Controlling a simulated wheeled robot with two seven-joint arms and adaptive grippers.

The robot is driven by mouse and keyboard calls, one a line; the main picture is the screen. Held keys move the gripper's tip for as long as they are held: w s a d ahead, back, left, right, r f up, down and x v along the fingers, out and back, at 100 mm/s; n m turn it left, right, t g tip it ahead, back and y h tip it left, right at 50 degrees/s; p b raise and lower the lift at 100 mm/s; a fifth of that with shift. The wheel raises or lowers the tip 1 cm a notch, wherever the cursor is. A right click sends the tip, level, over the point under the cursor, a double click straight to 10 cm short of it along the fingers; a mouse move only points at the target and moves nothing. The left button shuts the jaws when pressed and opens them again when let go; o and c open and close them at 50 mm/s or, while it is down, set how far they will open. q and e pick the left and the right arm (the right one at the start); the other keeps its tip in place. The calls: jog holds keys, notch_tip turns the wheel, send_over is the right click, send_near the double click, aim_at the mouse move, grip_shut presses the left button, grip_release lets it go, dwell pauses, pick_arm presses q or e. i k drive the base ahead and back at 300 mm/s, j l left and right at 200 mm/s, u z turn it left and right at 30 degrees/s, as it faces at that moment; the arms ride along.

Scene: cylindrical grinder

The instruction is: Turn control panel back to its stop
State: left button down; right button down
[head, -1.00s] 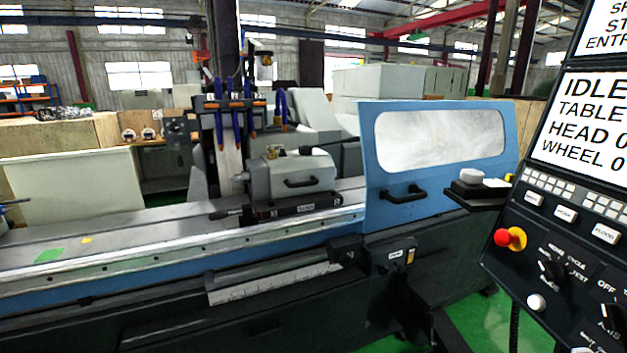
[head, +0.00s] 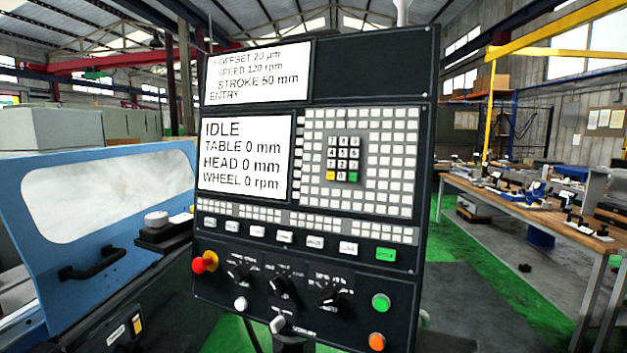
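The control panel (head: 309,230) stands in the middle of the head view, a tall dark box facing me and slightly tilted. Its upper screen (head: 257,74) shows offset, speed, stroke and entry lines. Its lower screen (head: 243,157) reads idle, table 0 mm, head 0 mm, wheel 0 rpm. The panel's stop and pivot cannot be made out. Neither of my grippers is in view.
The grinder's blue guard (head: 100,200) with a window and dark handle (head: 92,264) stands close at the panel's left. A wooden workbench (head: 530,215) with several tools is at the right. Green and grey floor (head: 480,290) lies open between panel and bench.

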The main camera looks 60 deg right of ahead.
aim_at(380, 88)
jog(key=z, duration=1.75)
jog(key=i+l, duration=0.35)
